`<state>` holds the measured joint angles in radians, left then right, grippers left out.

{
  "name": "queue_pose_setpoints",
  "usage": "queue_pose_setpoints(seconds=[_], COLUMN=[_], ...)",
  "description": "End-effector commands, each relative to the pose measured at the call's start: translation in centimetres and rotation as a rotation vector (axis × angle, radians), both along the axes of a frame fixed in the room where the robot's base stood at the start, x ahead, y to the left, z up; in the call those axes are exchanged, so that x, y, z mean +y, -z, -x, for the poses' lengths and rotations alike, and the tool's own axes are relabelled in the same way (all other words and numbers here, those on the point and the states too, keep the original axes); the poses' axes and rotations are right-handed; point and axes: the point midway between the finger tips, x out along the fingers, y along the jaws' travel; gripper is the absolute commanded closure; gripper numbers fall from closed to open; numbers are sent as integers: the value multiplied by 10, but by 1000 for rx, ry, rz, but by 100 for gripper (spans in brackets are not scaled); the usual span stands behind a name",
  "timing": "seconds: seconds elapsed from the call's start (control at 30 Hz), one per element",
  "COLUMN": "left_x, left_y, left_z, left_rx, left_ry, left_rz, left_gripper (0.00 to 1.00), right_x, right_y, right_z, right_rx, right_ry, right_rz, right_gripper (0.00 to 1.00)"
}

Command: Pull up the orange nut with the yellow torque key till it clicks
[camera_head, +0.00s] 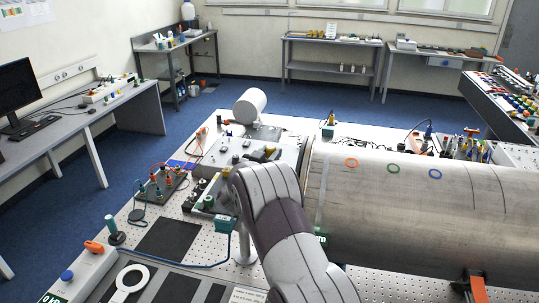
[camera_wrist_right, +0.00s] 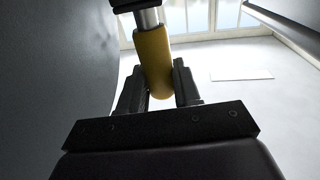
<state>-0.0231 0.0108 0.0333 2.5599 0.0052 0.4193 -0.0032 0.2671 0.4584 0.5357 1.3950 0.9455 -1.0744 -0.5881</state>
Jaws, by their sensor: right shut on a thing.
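My right gripper (camera_wrist_right: 159,72) is shut on the yellow handle of the torque key (camera_wrist_right: 153,50) in the right wrist view. One dark finger is on each side of the handle. A bright metal shaft and a dark part continue from the handle to the top edge of that view. In the head view my right arm reaches up from the bottom centre over the table, and its wrist hides much of the gripper and key. I cannot make out the orange nut with certainty in either view. My left gripper is in neither view.
A large grey pipe (camera_head: 400,210) lies to the right of my right arm. A grey fixture box (camera_head: 228,155) stands beyond my wrist. A small rack with coloured knobs (camera_head: 158,186) and a cable lie to its left. A dark mat (camera_head: 168,240) lies clear on the perforated table.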

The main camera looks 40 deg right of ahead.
Motion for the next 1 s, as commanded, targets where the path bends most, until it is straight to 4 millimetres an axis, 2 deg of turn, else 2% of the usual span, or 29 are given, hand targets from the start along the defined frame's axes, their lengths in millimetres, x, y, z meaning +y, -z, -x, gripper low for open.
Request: queue_pose_setpoints(seconds=[0.03,0.2,0.57,1.0], left_x=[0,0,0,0], left_y=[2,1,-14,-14], left_z=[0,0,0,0], left_rx=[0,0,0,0], left_ry=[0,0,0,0], left_rz=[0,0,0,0], left_gripper=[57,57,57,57], right_x=[0,1,0,0], right_y=[7,7,-16,-18], right_z=[1,1,1,0], right_rx=[11,13,9,3], right_ry=[-1,-1,0,0], right_rz=[-4,-4,-3,-1], right_gripper=[100,100,100,100])
